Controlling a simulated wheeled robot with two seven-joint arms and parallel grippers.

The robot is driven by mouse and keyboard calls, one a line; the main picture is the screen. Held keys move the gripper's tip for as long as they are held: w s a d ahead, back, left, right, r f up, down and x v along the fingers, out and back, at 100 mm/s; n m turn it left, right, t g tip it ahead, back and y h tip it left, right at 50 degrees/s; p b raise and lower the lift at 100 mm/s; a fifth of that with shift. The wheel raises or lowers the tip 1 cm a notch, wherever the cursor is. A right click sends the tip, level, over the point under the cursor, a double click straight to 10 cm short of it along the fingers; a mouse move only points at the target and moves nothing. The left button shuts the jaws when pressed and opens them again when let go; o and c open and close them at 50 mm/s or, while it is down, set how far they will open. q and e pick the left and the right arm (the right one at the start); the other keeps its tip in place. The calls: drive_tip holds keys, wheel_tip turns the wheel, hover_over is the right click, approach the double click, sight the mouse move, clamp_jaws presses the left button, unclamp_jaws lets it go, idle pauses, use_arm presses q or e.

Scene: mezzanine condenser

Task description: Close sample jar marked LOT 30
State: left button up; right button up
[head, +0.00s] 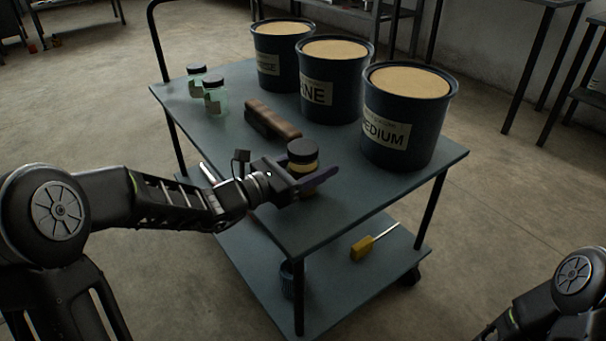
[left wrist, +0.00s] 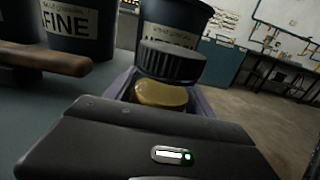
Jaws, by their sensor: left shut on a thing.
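A small jar with yellow contents (head: 304,171) and a black ribbed lid (head: 303,151) stands near the front edge of the cart top. My left gripper (head: 318,183) is shut around the jar's body, below the lid. In the left wrist view the lid (left wrist: 172,62) is over the yellow part of the jar (left wrist: 160,94); I cannot tell whether it is screwed tight. No lot mark is readable on it. Two pale green jars with dark lids, one at the back (head: 197,80) and one nearer (head: 214,95), stand at the cart's left. My right gripper is out of view.
Three dark blue tubs of tan material, including the MEDIUM tub (head: 405,115), line the back of the cart top (head: 240,150). A brown bar-shaped object (head: 272,119) lies between the tubs and jars. A yellow-handled tool (head: 363,247) lies on the lower shelf.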

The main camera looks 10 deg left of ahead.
use_arm(q)
wheel_tip(320, 180, up, 10)
drive_tip(key=p, duration=0.4)
idle(0.3)
idle(0.3)
drive_tip(key=o, duration=1.1)
drive_tip(key=shift+c, duration=0.2)
clamp_jaws()
